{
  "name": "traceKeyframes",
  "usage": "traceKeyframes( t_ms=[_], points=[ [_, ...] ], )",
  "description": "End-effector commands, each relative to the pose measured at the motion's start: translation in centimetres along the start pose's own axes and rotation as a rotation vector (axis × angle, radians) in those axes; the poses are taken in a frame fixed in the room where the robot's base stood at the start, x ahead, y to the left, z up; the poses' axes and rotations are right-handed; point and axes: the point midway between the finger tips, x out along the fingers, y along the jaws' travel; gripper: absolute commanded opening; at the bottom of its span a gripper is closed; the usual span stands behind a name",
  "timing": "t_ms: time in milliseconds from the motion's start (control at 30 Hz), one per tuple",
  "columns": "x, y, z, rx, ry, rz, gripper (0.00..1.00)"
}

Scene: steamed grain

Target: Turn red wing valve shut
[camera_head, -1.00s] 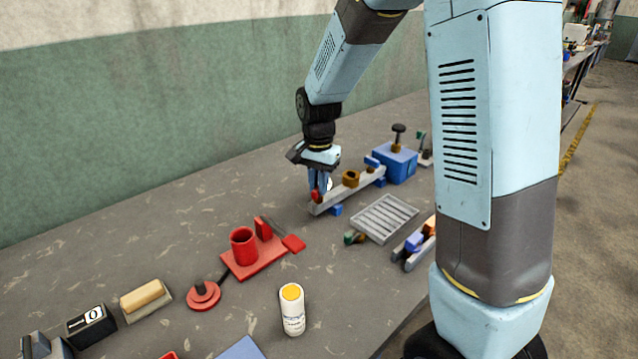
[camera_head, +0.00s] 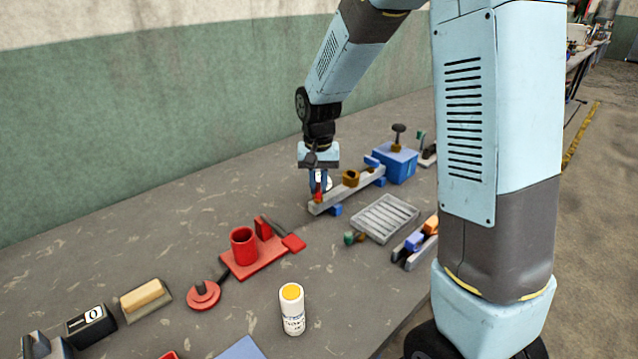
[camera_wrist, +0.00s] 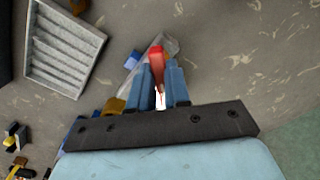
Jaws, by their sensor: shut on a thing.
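The red wing valve (camera_wrist: 156,58) stands at the near end of a grey bar (camera_head: 340,195) on the bench. My gripper (camera_head: 319,188) points down over that end of the bar. In the wrist view its blue fingers (camera_wrist: 160,85) sit on both sides of the red wing and are shut on it. In the head view only a small bit of red shows below the fingers; the valve's base is mostly hidden.
A brown fitting (camera_head: 351,178) stands farther along the bar, with a blue box (camera_head: 397,163) beyond. A grey slatted tray (camera_head: 384,218) lies to the right. A red stand with a cup (camera_head: 244,247) and a white bottle (camera_head: 292,310) are nearer.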

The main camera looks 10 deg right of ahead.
Motion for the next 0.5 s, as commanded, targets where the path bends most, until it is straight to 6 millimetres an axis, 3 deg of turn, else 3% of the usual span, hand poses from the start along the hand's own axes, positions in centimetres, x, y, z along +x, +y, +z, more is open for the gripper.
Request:
traceKeyframes(
  t_ms=[500],
  points=[
    [-0.12, -0.04, -0.15, -0.473, 0.005, -0.001, 0.00]
  ],
)
